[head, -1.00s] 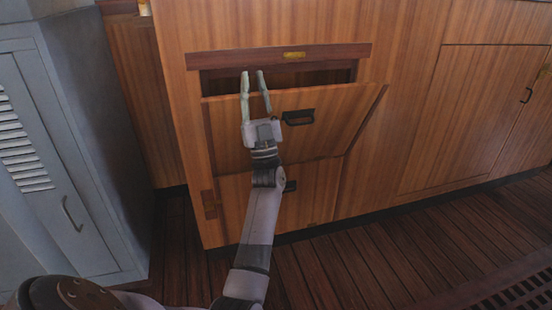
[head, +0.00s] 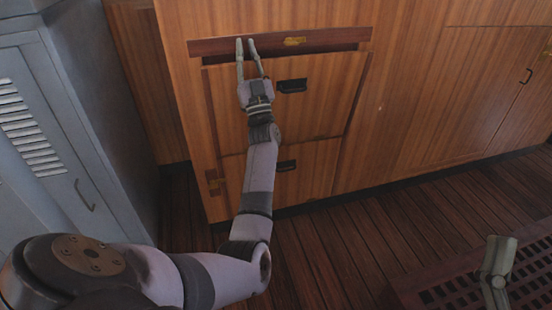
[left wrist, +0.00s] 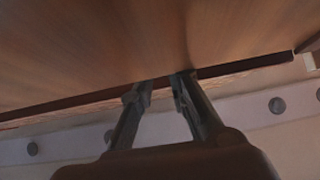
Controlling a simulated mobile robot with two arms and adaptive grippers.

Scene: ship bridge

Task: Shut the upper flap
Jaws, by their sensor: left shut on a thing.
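The upper flap (head: 310,110) is a wooden panel with a black handle (head: 292,86). It stands nearly upright in the cabinet front, with a narrow dark gap along its top edge under the dark wooden rail (head: 215,46). My left gripper (head: 246,45) is at the flap's upper left edge, its fingers reaching up to the rail; it is shut on the flap. In the left wrist view my left gripper (left wrist: 161,85) meets a wooden edge; the exact contact is unclear. Part of my right gripper (head: 497,262) shows at the lower right, its jaws unclear.
A lower flap (head: 315,170) sits closed below the upper one. A grey metal locker (head: 70,120) stands close on the left. The plank floor (head: 340,250) is clear in front, with a dark floor grating (head: 450,292) at the lower right.

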